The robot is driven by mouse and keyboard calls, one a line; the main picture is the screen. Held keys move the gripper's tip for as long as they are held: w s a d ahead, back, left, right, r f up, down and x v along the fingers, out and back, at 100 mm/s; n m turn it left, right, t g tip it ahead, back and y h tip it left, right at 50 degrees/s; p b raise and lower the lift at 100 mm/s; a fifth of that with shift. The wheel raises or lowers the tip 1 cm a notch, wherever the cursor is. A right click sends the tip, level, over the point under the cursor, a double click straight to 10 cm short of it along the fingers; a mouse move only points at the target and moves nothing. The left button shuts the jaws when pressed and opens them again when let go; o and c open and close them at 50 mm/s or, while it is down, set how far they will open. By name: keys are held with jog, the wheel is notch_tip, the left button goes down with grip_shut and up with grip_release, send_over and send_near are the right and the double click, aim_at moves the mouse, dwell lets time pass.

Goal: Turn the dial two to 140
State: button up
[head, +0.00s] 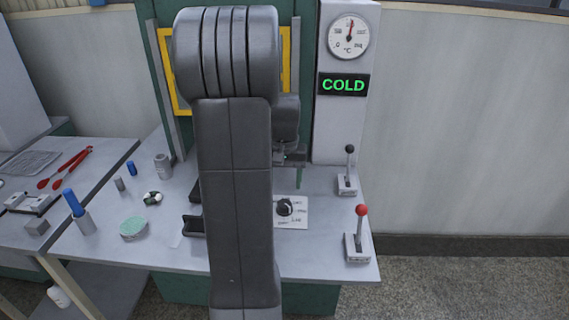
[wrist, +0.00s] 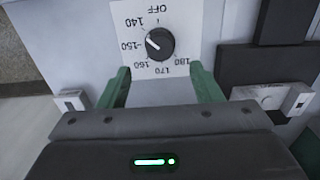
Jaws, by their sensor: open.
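The dial (wrist: 160,44) is a round black knob on a white plate (wrist: 184,14) marked OFF and 140 to 180, upside down in the wrist view. Its white pointer line aims up-left, between 140 and 150, seemingly nearer 150. In the head view the dial (head: 284,207) sits on the bench, right of my arm. My gripper (wrist: 161,76) is open, with its green fingers apart and nothing between them. The fingertips lie just below the knob in the wrist view, apart from it. In the head view my arm partly hides my gripper (head: 298,176), above and behind the dial.
Two levers stand right of the dial, one black-knobbed (head: 349,165) and one red-knobbed (head: 361,228). A round gauge (head: 348,37) hangs above a green COLD sign (head: 343,85). Dark blocks (wrist: 265,66) lie beside the dial plate. Small items and red tongs (head: 68,166) lie at left.

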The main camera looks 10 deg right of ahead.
aim_at(285, 203)
notch_tip(285, 203, up, 6)
jog(key=shift+r, duration=0.2)
jog(key=shift+f, duration=0.1)
notch_tip(285, 203, down, 14)
jog(key=shift+r, duration=0.15)
dwell(0.6)
